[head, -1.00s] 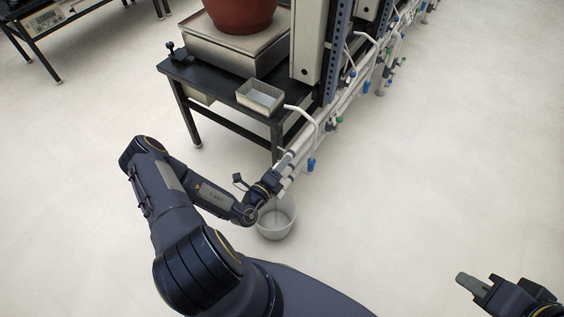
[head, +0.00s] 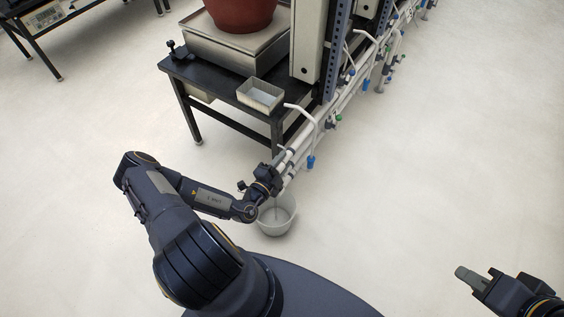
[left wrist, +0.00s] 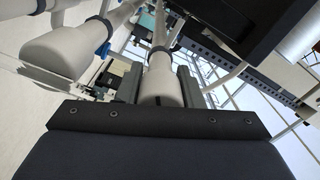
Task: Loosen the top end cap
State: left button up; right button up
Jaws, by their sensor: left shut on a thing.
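Two white pipes run along the rack's side, and their capped ends lie at my left gripper (head: 277,170) in the head view. In the left wrist view, my left gripper (left wrist: 160,88) has one finger on each side of a white, rounded end cap (left wrist: 161,82) and is shut on it. A second white end cap (left wrist: 62,52) is to the left there, apart from the fingers. In the head view the gripper partly hides the pipe ends. My right gripper (head: 478,276) is at the lower right, away from the pipes; its finger gap is unclear.
A grey bucket (head: 291,217) stands on the floor below the pipe ends. A black table (head: 228,118) carries a scale (head: 215,50) with a red pot (head: 240,12), and a metal tray (head: 278,103). Bent spouts with blue valves (head: 311,162) line the pipes. Floor at right is clear.

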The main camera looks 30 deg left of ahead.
dwell(0.5)
pick_arm(q)
jog(key=o, duration=1)
jog(key=shift+c, duration=0.2)
jog(key=shift+s, duration=0.1)
jog(key=s+p, duration=0.1)
jog(key=s, duration=0.6)
jog(key=shift+s+a, duration=0.3)
jog(key=shift+s, duration=0.05)
